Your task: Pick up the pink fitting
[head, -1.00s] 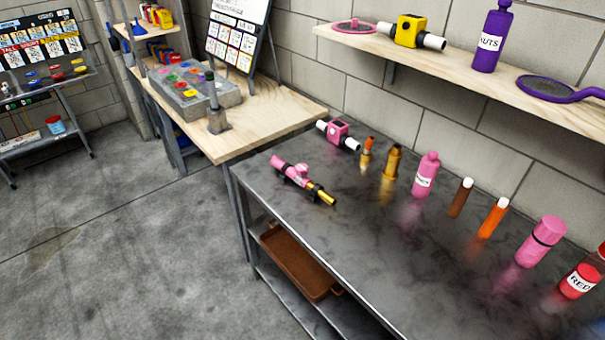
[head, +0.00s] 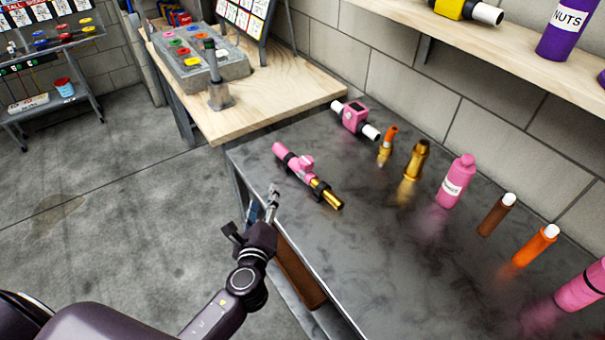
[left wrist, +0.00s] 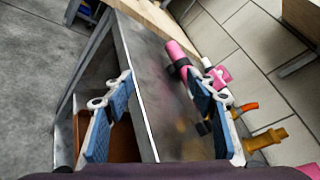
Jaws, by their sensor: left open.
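A long pink fitting (head: 294,164) with black bands, a knob on top and a gold end lies on the dark metal table (head: 400,265) near its left edge. In the left wrist view its pink end (left wrist: 178,52) shows beyond the right finger, which covers part of it. A pink boxy part (head: 355,118) with white ends lies behind it, close to the wall. My left gripper (head: 272,196) is open and empty, beside the table's front edge and short of the long pink fitting. In the left wrist view its blue-padded fingers (left wrist: 160,100) straddle the table edge. My right gripper is not in view.
An orange-tipped fitting (head: 387,145), a gold fitting (head: 415,160), a pink bottle (head: 456,182) and several tubes stand along the table's wall side. A wooden shelf (head: 430,25) hangs above. A brown tray (head: 296,272) is below the tabletop. The table's front middle is clear.

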